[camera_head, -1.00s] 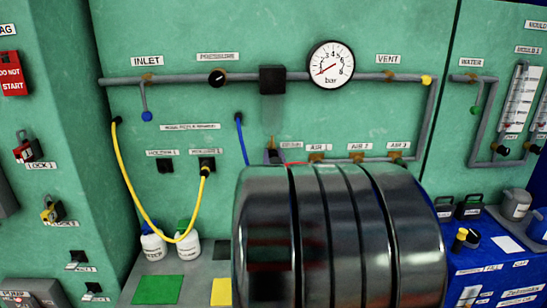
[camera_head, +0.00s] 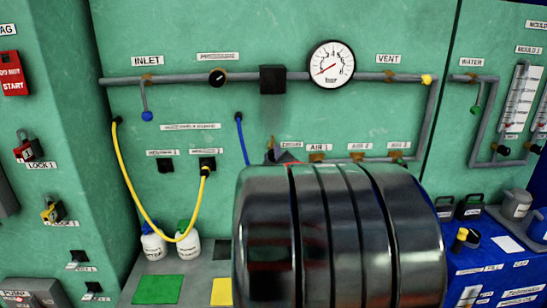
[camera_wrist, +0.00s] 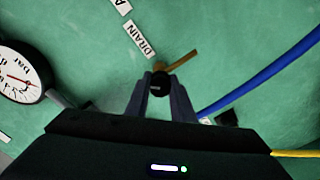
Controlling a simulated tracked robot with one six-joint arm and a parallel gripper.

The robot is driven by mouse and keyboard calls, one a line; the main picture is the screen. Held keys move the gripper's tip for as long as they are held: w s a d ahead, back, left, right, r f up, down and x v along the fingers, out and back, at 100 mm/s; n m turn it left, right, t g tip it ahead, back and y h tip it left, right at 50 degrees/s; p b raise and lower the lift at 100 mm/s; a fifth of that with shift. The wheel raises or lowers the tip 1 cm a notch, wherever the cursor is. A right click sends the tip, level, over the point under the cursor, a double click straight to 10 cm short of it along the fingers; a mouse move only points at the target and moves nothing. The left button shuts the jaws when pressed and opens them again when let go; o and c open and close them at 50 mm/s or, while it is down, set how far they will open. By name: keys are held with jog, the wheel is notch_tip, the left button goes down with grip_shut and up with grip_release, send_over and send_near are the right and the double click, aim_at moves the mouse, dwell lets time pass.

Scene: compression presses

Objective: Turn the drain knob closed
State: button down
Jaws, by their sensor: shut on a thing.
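In the wrist view the drain knob (camera_wrist: 160,84) is a small dark round knob, with a brass-coloured stem (camera_wrist: 182,62) reaching up and right from it. My gripper (camera_wrist: 161,78) is shut on the knob, one finger on each side. The DRAIN label (camera_wrist: 142,38) is on the green wall just above. In the head view the DRAIN label (camera_head: 289,146) shows above my arm, and only a small part of my gripper (camera_head: 272,157) shows beside it. The knob itself is hidden there behind my gripper and arm.
The pressure gauge (camera_head: 332,64) and grey pipe (camera_head: 180,79) run above. A blue hose (camera_head: 243,140) hangs close left of the drain, and a yellow hose (camera_head: 140,205) further left. The AIR 1 fitting (camera_head: 316,158) is close right.

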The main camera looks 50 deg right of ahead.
jog(key=n, duration=0.4)
jog(key=shift+f+n, duration=0.1)
jog(key=shift+n, duration=0.3)
jog(key=n, duration=0.4)
jog(key=shift+w+a+f, duration=0.1)
jog(key=shift+f, duration=0.05)
jog(key=c, duration=1.5)
grip_release()
jog(key=shift+c, duration=0.2)
